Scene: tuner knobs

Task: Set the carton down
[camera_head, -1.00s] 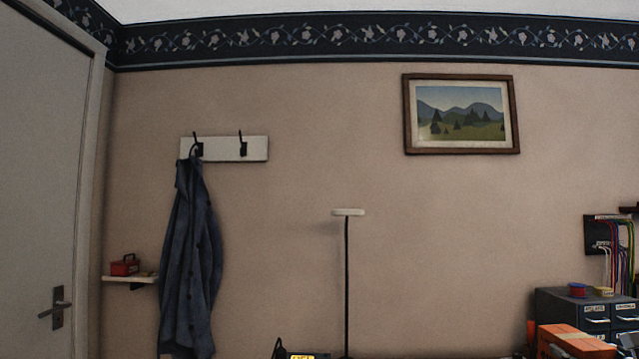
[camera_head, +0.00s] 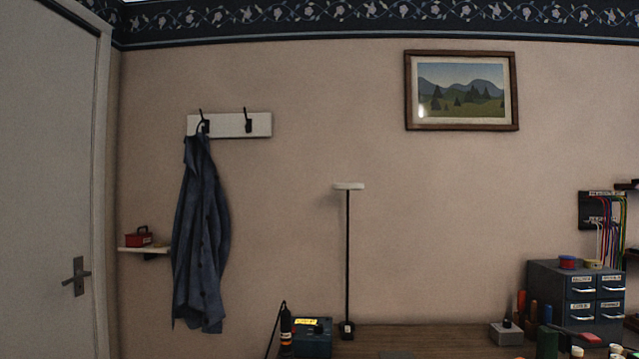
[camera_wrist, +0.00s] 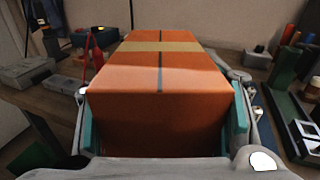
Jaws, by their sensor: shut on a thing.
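The carton (camera_wrist: 150,75) is an orange box with a tan band across its top and a dark line along it. It fills the middle of the wrist view. My gripper (camera_wrist: 162,108) is shut on it, with a teal-padded finger against each side. The carton's underside is hidden, so I cannot tell whether it touches the table. Neither the carton nor my gripper shows in the head view.
The wooden table (camera_head: 420,340) holds a blue-grey box (camera_head: 312,338) and a lamp (camera_head: 347,265) at the back. A labelled drawer cabinet (camera_head: 560,295) stands at right. In the wrist view, grey parts (camera_wrist: 25,72) lie left and green parts (camera_wrist: 285,75) right.

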